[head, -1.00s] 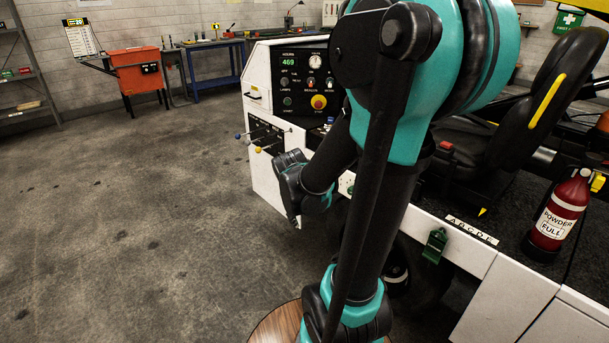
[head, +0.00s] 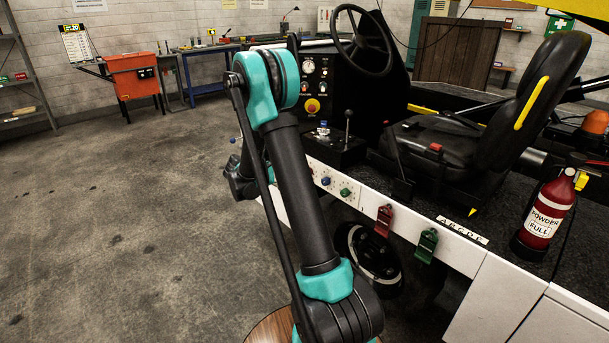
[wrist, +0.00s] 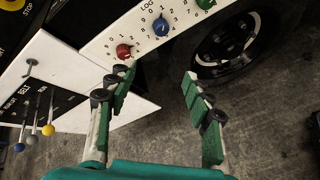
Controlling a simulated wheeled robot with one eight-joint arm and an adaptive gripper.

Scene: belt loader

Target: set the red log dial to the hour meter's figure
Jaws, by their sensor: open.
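The red log dial (wrist: 123,51) sits on the white side panel (wrist: 98,42) in the wrist view, below the blue dial (wrist: 161,26) and the green dial (wrist: 205,4). Its pointer setting is too small to read. My gripper (wrist: 158,77) is open and empty, its left finger close by the red dial and its right finger over the floor and wheel. In the head view the blue dial (head: 325,181) and green dial (head: 346,192) show; the red dial is hidden by my arm. The hour meter, which read 469 earlier, is hidden now.
Levers with blue, yellow and white knobs (wrist: 33,138) stand left of the gripper. A wheel (wrist: 228,42) is under the panel. Red (head: 384,218) and green (head: 427,243) tags hang farther along the side. The floor (head: 130,220) at left is clear.

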